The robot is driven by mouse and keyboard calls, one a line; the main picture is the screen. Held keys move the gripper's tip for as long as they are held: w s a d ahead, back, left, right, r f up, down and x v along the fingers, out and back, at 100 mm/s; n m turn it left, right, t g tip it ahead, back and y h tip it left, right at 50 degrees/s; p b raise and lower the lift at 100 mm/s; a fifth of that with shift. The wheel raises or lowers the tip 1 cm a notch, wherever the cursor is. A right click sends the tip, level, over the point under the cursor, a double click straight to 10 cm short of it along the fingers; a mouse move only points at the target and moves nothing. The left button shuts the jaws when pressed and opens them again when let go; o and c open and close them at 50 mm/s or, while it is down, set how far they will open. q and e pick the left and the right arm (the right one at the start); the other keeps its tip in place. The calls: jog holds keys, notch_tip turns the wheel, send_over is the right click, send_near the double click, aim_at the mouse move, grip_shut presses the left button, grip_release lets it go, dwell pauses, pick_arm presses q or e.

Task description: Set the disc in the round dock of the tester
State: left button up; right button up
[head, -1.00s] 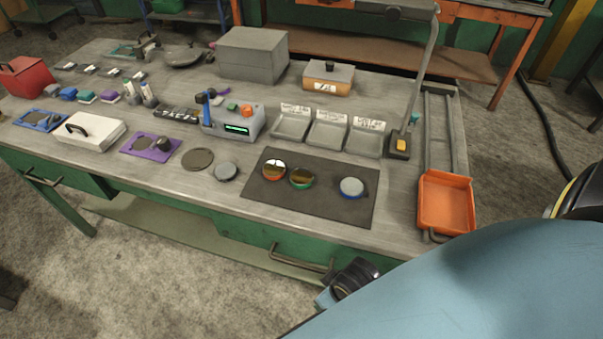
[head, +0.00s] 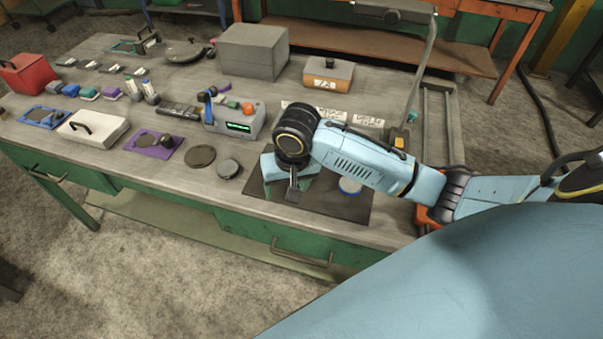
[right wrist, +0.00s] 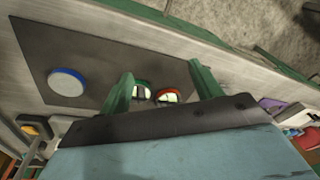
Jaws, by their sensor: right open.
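The tester (head: 235,118) is a grey box with a lit green display on the bench. Which part is its round dock I cannot tell. Three rimmed discs lie on the dark mat (head: 330,205). The blue-rimmed disc (head: 350,187) is partly behind my right arm. The green-rimmed (right wrist: 142,88) and red-rimmed (right wrist: 167,96) discs show between the fingers in the right wrist view, hidden by my gripper in the head view. My right gripper (head: 290,185) is open over the mat's left part; it also shows in the right wrist view (right wrist: 160,80). My left gripper is out of view.
A dark round plate (head: 200,156) and a smaller grey round piece (head: 229,169) lie left of the mat. A purple plate (head: 153,145) and white case (head: 93,129) lie further left. A large grey box (head: 253,52) stands behind. A lamp post (head: 421,75) rises at right.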

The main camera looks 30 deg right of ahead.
jog(key=w+d+r+m+h, duration=0.1)
jog(key=w+d+r+m, duration=0.35)
jog(key=d+r, duration=0.25)
jog(key=shift+g, duration=0.3)
jog(key=f, duration=0.4)
jog(key=w+f+b, duration=0.1)
jog(key=f, duration=0.3)
jog(key=d+f, duration=0.1)
jog(key=f, duration=0.4)
jog(key=shift+w, duration=0.4)
jog(key=shift+c, duration=0.2)
jog(key=c, duration=1.1)
